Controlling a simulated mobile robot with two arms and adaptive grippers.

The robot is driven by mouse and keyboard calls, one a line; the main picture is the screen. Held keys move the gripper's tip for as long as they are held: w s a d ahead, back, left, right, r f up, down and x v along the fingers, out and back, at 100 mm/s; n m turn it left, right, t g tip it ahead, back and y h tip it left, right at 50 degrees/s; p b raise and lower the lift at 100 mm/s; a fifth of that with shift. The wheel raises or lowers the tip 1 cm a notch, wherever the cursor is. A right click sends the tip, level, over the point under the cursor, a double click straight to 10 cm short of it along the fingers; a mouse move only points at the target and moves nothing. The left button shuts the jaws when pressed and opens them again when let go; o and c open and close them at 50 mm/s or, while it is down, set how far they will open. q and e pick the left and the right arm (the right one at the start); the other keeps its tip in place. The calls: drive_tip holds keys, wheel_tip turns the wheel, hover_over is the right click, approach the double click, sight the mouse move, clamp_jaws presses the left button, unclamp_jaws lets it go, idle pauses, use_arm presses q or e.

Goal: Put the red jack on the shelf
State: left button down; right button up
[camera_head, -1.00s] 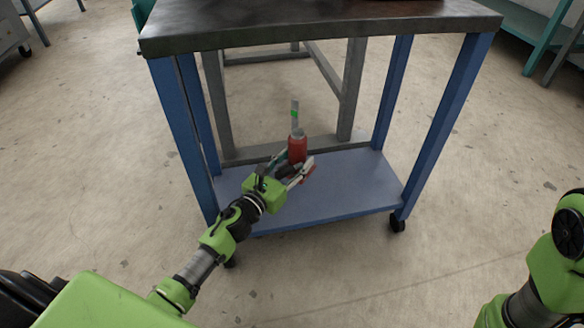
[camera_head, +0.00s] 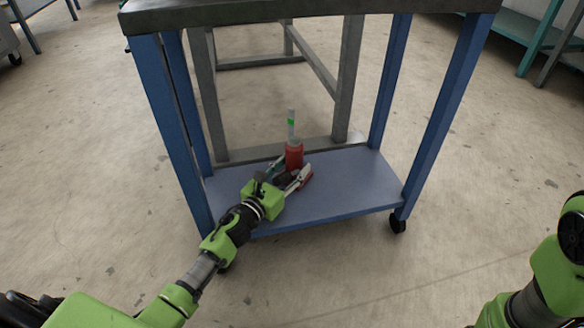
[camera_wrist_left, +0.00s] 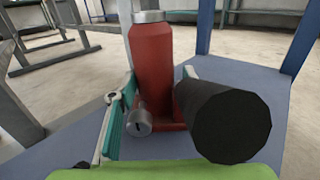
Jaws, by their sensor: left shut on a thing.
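The red jack (camera_head: 294,155) is upright at the blue lower shelf (camera_head: 342,190) of the cart, with a grey rod marked green rising from its top. My left gripper (camera_head: 287,176) is shut on the jack low on its body. In the left wrist view the red body (camera_wrist_left: 152,70) stands between the fingers, with a black cylinder in front at right. The jack's base looks to be on or just above the shelf; I cannot tell which. My right arm shows at the right edge, but its gripper is out of view.
The cart's blue legs (camera_head: 442,115) frame the shelf at left and right. Its dark top (camera_head: 300,10) hangs over the shelf. A grey frame stands behind. The shelf is clear to the right of the jack.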

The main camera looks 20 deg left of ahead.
use_arm(q)
drive_tip(key=shift+w+r, duration=0.1)
drive_tip(key=shift+r, duration=0.3)
drive_tip(key=c, duration=1.5)
unclamp_jaws()
drive_tip(key=shift+f, duration=0.4)
drive_tip(key=o, duration=0.4)
drive_tip(key=shift+s, duration=0.2)
drive_tip(key=shift+p+v, duration=0.35)
drive_tip(key=shift+v, duration=3.35)
